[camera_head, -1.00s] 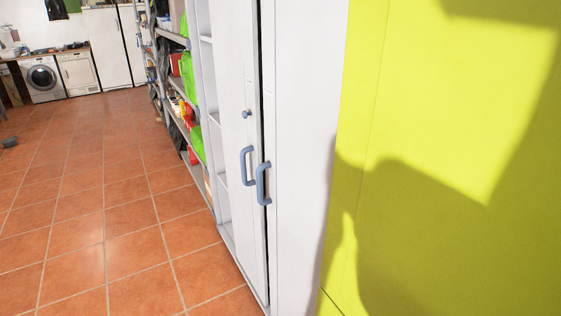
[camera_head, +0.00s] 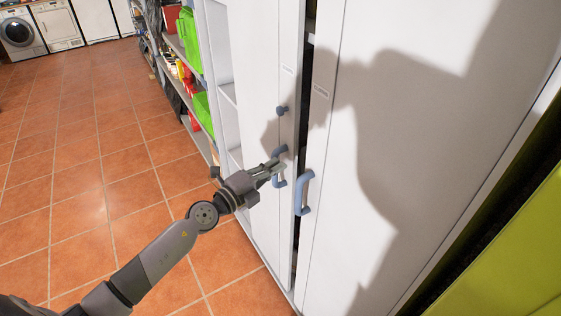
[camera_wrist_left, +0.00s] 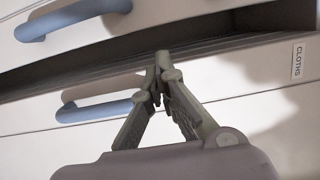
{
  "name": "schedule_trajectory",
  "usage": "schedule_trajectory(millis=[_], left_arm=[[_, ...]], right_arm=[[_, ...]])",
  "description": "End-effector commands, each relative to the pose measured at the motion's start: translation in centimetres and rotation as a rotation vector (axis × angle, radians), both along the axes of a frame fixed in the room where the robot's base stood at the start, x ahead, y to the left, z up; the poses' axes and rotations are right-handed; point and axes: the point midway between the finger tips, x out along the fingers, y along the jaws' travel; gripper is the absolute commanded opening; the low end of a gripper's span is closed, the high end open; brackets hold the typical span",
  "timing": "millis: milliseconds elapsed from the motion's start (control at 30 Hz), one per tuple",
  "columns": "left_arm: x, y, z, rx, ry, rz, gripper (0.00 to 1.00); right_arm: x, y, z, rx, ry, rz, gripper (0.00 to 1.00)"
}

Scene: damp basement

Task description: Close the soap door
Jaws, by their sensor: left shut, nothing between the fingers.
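Two white cabinet doors stand side by side. The right door (camera_head: 335,60) has a blue handle (camera_head: 304,192); a label (camera_wrist_left: 298,61) in the wrist view reads CLOTHS. No soap label is legible. My left gripper (camera_head: 281,165) is shut and empty at the left door's handle, partly covering it. Its fingertips also show in the wrist view (camera_wrist_left: 160,62); contact is unclear.
Open shelves (camera_head: 185,50) with green and red items stand left of the cabinet. A yellow-green panel (camera_head: 510,265) is at the lower right. The tiled floor (camera_head: 90,150) is clear to the left, with a washing machine (camera_head: 18,32) far back.

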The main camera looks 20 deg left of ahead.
Motion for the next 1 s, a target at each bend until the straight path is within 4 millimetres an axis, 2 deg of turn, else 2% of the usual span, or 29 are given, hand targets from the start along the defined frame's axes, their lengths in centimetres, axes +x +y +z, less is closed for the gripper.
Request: schedule_trajectory(millis=[200, 433, 600, 1000], left_arm=[[3.8, -1.7, 0.0, -0.004, -0.001, 0.001, 0.00], [6.9, -3.0, -0.1, -0.004, 0.001, 0.001, 0.00], [7.7, -3.4, -0.1, -0.003, 0.001, 0.001, 0.00], [7.9, -3.3, -0.1, -0.003, 0.001, 0.002, 0.00]], right_arm=[[-0.3, -0.7, 0.0, -0.008, 0.004, 0.000, 0.71], [0.2, -0.7, -0.5, -0.008, -0.003, 0.000, 0.71], [0.4, -0.4, -0.5, -0.004, -0.006, 0.000, 0.71], [0.4, 0.5, -0.7, 0.007, -0.007, 0.000, 0.71]])
